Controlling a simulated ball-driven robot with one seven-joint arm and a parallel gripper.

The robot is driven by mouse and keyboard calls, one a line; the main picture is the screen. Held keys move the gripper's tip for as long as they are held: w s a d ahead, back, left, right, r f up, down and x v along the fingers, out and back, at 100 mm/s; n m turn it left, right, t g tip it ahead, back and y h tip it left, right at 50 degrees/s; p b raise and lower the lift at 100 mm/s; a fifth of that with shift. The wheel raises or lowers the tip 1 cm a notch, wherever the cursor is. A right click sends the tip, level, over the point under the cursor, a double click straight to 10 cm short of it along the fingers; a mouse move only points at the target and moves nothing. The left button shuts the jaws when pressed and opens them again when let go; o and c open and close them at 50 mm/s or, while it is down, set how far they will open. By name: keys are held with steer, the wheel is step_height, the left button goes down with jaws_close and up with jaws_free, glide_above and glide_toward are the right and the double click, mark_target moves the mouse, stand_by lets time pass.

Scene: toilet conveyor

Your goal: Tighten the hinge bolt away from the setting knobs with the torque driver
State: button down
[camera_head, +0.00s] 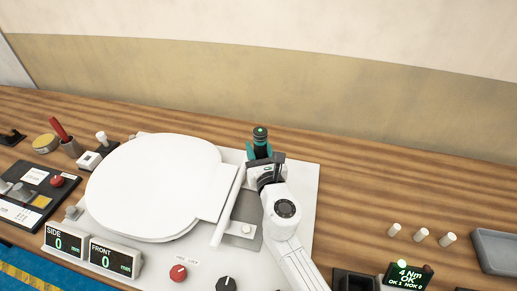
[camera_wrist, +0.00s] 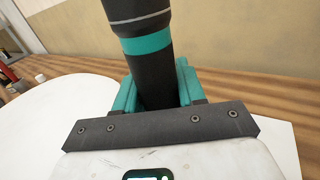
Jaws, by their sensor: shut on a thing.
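The torque driver (camera_head: 260,135) is black with a teal band and stands about upright in my gripper (camera_head: 262,153). My gripper's teal fingers are shut on the driver, which also fills the middle of the wrist view (camera_wrist: 146,45). They are over the far end of the grey hinge plate on the white fixture (camera_head: 307,178). The driver's tip and the far hinge bolt are hidden, so I cannot tell whether they touch. The near hinge bolt (camera_head: 247,229) shows a pale head. The setting knobs are red (camera_head: 178,272) and black (camera_head: 226,284), at the near edge.
The white toilet seat and lid (camera_head: 150,185) lie left of my gripper. The SIDE (camera_head: 64,241) and FRONT (camera_head: 110,257) displays read 0. A torque display (camera_head: 408,276) reads 4 Nm OK, OK 1, NOK 0. White pegs and a grey tray (camera_head: 497,250) are at right.

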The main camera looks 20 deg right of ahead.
steer(key=shift+f+b, duration=1.2)
steer(key=shift+f, duration=0.05)
stand_by(1.2)
steer(key=shift+r+p, duration=0.15)
steer(key=shift+p, duration=0.2)
stand_by(2.1)
steer(key=shift+r+p, duration=2.5)
steer(key=shift+r, duration=0.15)
steer(key=shift+f, duration=0.1)
